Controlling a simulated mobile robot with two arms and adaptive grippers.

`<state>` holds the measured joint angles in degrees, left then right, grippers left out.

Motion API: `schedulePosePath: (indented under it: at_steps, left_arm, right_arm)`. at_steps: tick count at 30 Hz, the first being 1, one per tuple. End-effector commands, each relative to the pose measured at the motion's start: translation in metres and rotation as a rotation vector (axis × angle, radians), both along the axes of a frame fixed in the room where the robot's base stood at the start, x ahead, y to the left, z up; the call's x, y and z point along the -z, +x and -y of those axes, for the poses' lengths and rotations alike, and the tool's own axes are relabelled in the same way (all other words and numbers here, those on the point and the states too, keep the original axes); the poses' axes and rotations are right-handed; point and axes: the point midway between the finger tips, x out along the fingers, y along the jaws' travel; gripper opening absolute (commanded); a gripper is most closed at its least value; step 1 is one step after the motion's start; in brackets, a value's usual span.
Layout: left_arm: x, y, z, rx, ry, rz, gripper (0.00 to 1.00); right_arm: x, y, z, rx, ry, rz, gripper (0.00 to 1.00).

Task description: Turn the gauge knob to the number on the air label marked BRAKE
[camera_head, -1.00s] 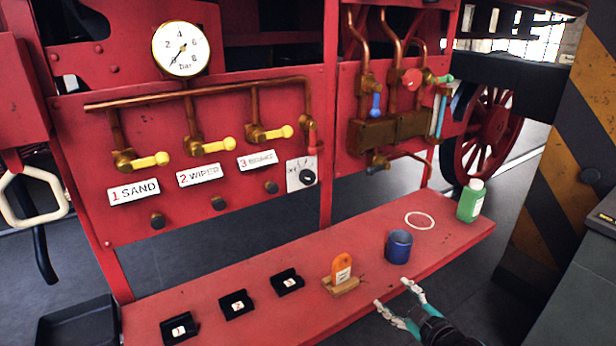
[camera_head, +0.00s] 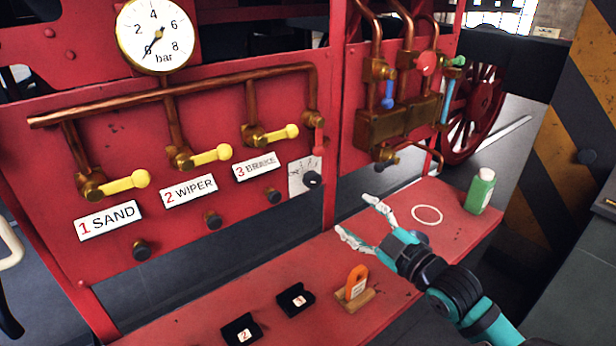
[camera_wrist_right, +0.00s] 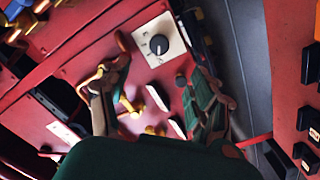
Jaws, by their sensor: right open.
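The gauge knob (camera_head: 312,179) is black, on a white plate (camera_head: 298,180) with markings too small to read. In the right wrist view the knob (camera_wrist_right: 159,46) shows between my open fingers and beyond them. The air label BRAKE (camera_head: 256,167) reads 3; SAND (camera_head: 108,221) reads 1 and WIPER (camera_head: 189,191) reads 2. The round bar gauge (camera_head: 157,36) has its needle pointing lower left. My right gripper (camera_head: 354,216) is open and empty, above the red shelf, right of and below the knob. My left gripper is out of view.
The red shelf (camera_head: 215,305) holds black numbered holders (camera_head: 296,299), an orange tag on a wooden stand (camera_head: 356,285) and a green bottle (camera_head: 480,191). Yellow-handled valves (camera_head: 277,135) stick out above the labels.

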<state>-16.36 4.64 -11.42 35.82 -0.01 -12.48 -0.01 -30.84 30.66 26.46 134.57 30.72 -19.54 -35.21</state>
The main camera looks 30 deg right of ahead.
Motion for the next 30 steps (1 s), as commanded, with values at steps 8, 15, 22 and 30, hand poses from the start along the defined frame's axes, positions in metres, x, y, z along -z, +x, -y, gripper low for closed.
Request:
schedulePosePath:
  at_steps: [8, 15, 22, 30]
  left_arm:
    - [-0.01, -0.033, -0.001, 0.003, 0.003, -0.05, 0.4]
    - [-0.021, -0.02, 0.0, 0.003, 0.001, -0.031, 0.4]
    - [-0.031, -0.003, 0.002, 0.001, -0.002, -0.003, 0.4]
    - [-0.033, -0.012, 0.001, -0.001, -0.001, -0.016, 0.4]
  right_arm:
    - [-0.004, 0.047, -0.001, 0.0, 0.003, 0.003, 0.63]
    - [-0.004, 0.096, -0.003, 0.001, 0.004, 0.003, 0.63]
    - [-0.003, 0.139, -0.005, 0.001, 0.002, 0.001, 0.63]
    - [0.0, 0.162, -0.005, 0.0, 0.0, -0.001, 0.63]
